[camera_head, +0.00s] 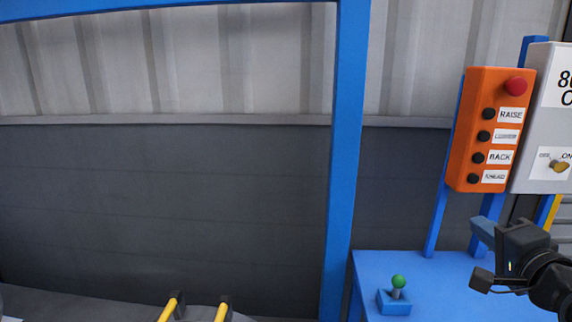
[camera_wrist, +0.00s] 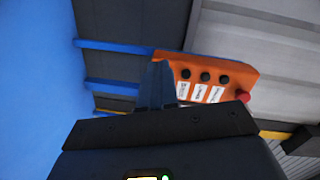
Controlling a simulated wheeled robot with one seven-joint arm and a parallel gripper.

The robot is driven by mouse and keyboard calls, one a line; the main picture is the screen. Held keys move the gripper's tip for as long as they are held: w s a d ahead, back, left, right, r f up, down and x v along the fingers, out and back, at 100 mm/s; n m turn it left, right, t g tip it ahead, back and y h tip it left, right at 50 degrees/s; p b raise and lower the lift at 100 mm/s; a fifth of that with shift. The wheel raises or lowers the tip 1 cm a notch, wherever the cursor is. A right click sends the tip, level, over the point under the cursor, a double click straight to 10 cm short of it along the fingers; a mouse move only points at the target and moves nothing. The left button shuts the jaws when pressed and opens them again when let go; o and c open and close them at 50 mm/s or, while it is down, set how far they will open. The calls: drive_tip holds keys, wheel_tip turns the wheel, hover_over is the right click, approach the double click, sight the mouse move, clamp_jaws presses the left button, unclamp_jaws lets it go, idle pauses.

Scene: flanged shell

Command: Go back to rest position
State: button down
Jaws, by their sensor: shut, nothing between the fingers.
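My gripper (camera_head: 480,232) is at the right edge of the head view, in front of the blue table and below the control boxes. Its fingers are shut with nothing between them. In the wrist view my gripper (camera_wrist: 158,82) shows as closed fingers pointing up the picture, overlapping the left end of the orange button box (camera_wrist: 225,72). The box also shows in the head view (camera_head: 468,125), with a red knob and several black buttons labelled RAISE and BACK among others. I cannot tell from the wrist view how far the fingers are from the box.
A grey box (camera_head: 540,120) with a yellow switch stands right of the orange box. A blue table (camera_head: 440,285) bears a green-knobbed joystick (camera_head: 397,290). A blue post (camera_head: 343,160) rises at the middle. Yellow handles (camera_head: 222,311) show at the bottom. The left side is open floor and wall.

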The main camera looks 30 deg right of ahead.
drive_tip(key=s+a+f+n+y, duration=0.2)
drive_tip(key=s+a+f+n, duration=0.3)
drive_tip(key=a, duration=0.4)
drive_tip(key=s+a+f+n+y, duration=0.1)
drive_tip(key=s+a+f+n, duration=0.1)
drive_tip(key=a+f+n, duration=0.4)
drive_tip(key=s+a+f+n+y, duration=0.2)
drive_tip(key=s+a+n+y, duration=0.3)
drive_tip(key=s+a+n, duration=0.4)
drive_tip(key=s+a, duration=0.6)
drive_tip(key=s, duration=0.2)
drive_tip(key=c, duration=1.8)
unclamp_jaws()
